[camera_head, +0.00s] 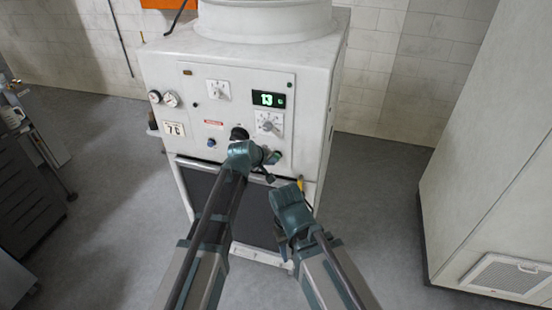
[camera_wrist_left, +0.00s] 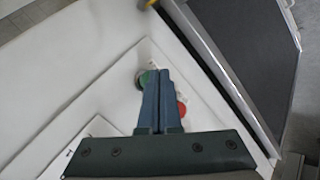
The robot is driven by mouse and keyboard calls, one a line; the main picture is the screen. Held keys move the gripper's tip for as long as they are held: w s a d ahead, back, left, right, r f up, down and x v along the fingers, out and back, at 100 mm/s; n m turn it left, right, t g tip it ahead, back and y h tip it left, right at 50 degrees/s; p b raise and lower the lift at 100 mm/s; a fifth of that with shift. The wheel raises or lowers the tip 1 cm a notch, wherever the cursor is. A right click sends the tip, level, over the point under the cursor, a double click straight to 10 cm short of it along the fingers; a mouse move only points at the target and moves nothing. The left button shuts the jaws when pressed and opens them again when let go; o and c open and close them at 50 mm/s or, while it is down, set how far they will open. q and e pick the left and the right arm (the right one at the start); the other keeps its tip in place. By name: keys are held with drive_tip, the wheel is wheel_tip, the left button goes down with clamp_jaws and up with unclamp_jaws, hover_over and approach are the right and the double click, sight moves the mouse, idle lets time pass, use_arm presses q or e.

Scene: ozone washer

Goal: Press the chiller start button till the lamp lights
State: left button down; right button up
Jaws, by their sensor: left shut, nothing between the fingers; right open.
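The chiller (camera_head: 155,75) is a white cabinet with a control panel on its front. In the left wrist view, a round green button (camera_wrist_left: 141,80) in a grey ring is partly covered by my left fingers. A red button (camera_wrist_left: 182,109) sits beside them. My left gripper (camera_head: 274,157) is at the lower right of the panel, over both buttons in the head view. Its fingers (camera_wrist_left: 158,74) are shut and empty, with tips at the green button; contact is unclear. A small amber window (camera_head: 187,72) at the panel's upper left looks unlit. My right gripper (camera_head: 283,238) is open, lower down before the chiller.
The panel carries a green display (camera_head: 268,99) reading 13, dials, gauges (camera_head: 171,99) and a blue knob (camera_head: 211,143). A dark grille lies below. A large white cabinet (camera_head: 495,160) stands at right and a dark cart (camera_head: 28,190) at left.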

use_arm(q)
drive_tip(key=shift+w+d, duration=0.1)
drive_tip(key=shift+w, duration=0.35)
idle(0.6)
drive_tip(key=shift+s, duration=0.1)
drive_tip(key=shift+s+a, duration=0.25)
drive_tip(key=shift+s, duration=0.5)
drive_tip(key=shift+s, duration=0.1)
drive_tip(key=s, duration=0.1)
drive_tip(key=s+a, duration=0.1)
drive_tip(key=s, duration=0.2)
drive_tip(key=shift+s+a, duration=0.25)
drive_tip(key=shift+a, duration=0.05)
drive_tip(key=shift+s, duration=0.1)
idle(0.7)
